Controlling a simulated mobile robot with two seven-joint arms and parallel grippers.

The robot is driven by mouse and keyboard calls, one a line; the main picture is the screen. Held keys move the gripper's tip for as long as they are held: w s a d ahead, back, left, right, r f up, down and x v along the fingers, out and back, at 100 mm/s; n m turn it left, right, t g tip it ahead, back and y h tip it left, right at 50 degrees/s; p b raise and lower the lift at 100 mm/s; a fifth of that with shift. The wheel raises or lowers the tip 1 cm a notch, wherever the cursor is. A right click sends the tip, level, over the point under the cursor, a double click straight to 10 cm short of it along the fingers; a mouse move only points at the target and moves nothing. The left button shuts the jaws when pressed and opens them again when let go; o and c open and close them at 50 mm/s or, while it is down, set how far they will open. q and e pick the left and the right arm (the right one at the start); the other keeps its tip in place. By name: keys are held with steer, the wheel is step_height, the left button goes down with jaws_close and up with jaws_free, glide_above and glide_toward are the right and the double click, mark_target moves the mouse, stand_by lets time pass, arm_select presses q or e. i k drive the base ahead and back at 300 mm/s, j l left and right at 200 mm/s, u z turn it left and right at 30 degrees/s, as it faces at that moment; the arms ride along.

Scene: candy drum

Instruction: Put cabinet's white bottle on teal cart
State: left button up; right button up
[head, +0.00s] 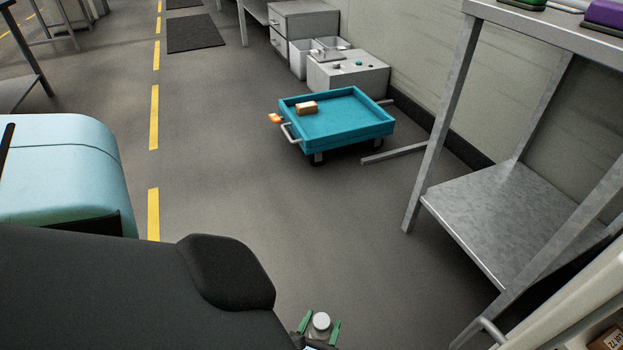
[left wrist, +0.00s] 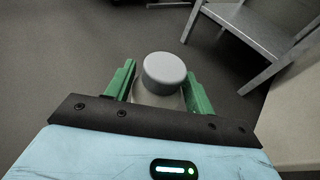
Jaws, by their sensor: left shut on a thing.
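The white bottle (head: 321,325) with a round pale cap is at the bottom of the head view. My left gripper (head: 319,331), with green fingers, is shut on it. In the left wrist view the bottle's cap (left wrist: 164,73) shows between the green fingers of the left gripper (left wrist: 160,90), and its lower body is mostly hidden. My right gripper is out of view.
A grey metal table with a lower shelf (head: 510,215) stands at right, with a purple item (head: 605,13) on top. Grey boxes (head: 348,75) and a drawer unit (head: 303,28) stand behind the cart. The floor between bottle and cart is clear.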

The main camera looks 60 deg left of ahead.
mark_target(339, 116)
steer(key=i+j+u, duration=0.1)
steer(key=j, duration=0.3)
steer(key=j+u, duration=0.15)
steer(key=j, duration=0.25)
steer(key=i+j+u, duration=0.1)
steer(key=j, duration=0.25)
steer(key=i+j+u, duration=0.1)
steer(key=j, duration=0.3)
steer(key=i+j+u, duration=0.3)
steer(key=i+j, duration=0.5)
steer(key=i, duration=0.25)
steer(key=i+j+u, duration=0.15)
steer(key=i, duration=0.3)
